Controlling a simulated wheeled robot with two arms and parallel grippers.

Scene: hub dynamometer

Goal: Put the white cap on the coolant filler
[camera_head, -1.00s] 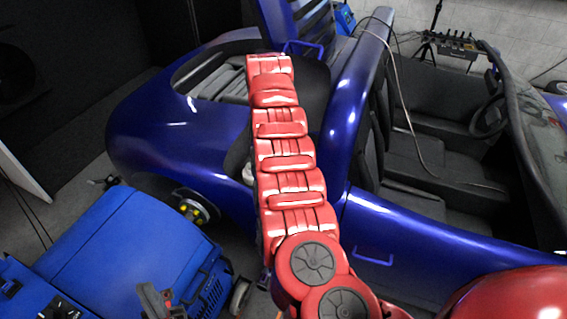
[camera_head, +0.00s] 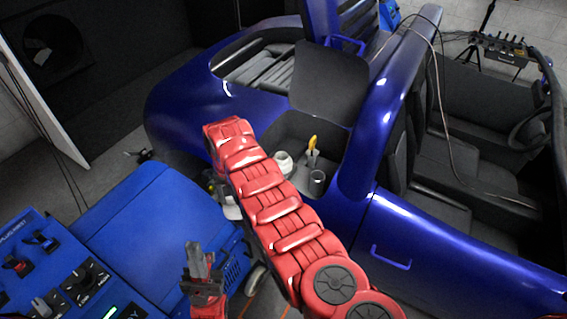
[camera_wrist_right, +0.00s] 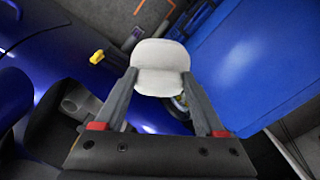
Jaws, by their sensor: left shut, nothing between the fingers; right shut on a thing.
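The white cap (camera_wrist_right: 158,68) is held between the fingertips of my right gripper (camera_wrist_right: 160,84) in the right wrist view. In the head view my red right arm reaches beside the car's open rear bay, and its bent wrist largely hides the gripper. In the bay stand a white round fitting (camera_head: 284,162) and a grey open cylinder (camera_head: 317,181); I cannot tell for sure which is the coolant filler. A grey cylinder with a dark opening (camera_wrist_right: 72,104) shows in the right wrist view, apart from the cap. My left gripper (camera_head: 197,262) is shut and empty.
The raised dark lid (camera_head: 328,80) is behind the bay. A blue machine (camera_head: 150,225) stands at left, close to the car's blue body (camera_head: 190,110). Grey floor shows between them.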

